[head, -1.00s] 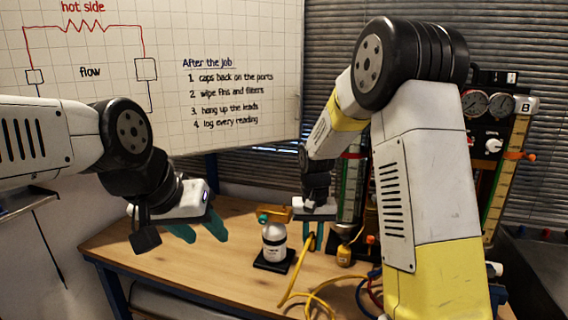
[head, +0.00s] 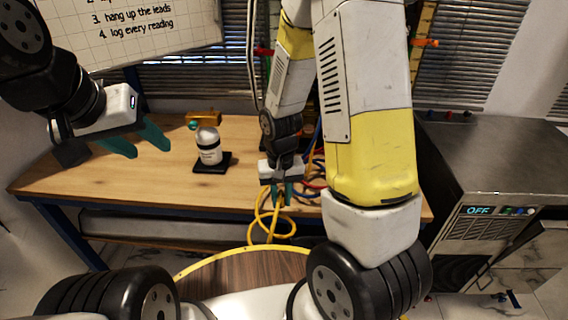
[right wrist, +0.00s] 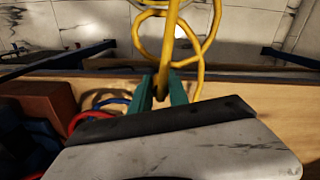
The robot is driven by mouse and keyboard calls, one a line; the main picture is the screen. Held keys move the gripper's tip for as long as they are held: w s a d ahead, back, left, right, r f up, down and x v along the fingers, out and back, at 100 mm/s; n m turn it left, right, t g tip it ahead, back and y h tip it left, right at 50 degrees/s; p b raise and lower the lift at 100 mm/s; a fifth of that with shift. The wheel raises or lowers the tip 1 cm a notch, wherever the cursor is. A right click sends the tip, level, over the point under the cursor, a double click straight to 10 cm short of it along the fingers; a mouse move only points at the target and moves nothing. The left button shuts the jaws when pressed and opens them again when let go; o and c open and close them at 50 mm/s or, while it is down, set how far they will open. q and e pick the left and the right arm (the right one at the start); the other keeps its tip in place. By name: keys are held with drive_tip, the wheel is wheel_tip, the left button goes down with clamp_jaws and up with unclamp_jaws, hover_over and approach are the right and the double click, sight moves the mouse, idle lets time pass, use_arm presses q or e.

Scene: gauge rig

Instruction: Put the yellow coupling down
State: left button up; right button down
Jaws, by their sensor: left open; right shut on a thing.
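My right gripper (head: 281,197) is shut on the yellow coupling, at the end of a yellow hose (head: 262,228), near the front edge of the workbench (head: 110,178). In the right wrist view, the yellow coupling (right wrist: 163,82) sits between the teal fingers of the right gripper (right wrist: 162,92), which hide part of it. The hose hangs in loops below the gripper, in front of the bench edge. My left gripper (head: 138,146) is open and empty above the left part of the bench.
Red and blue hoses (head: 312,168) lie right of the right gripper. A metal-topped unit (head: 490,150) stands at right. The bench's left front is clear.

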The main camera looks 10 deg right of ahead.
drive_tip(key=w+d, duration=0.2)
drive_tip(key=w, duration=0.2)
drive_tip(key=w+d+f, duration=0.1)
drive_tip(key=w, duration=0.4)
drive_tip(key=w+d, duration=0.2)
drive_tip(key=w, duration=0.3)
drive_tip(key=shift+w+d+f, duration=0.2)
drive_tip(key=shift+d+f, duration=0.1)
drive_tip(key=shift+s+f, duration=0.1)
drive_tip(key=shift+f, duration=1.6)
drive_tip(key=shift+f, duration=0.15)
drive_tip(key=c, duration=1.3)
unclamp_jaws()
drive_tip(key=shift+o, duration=0.2)
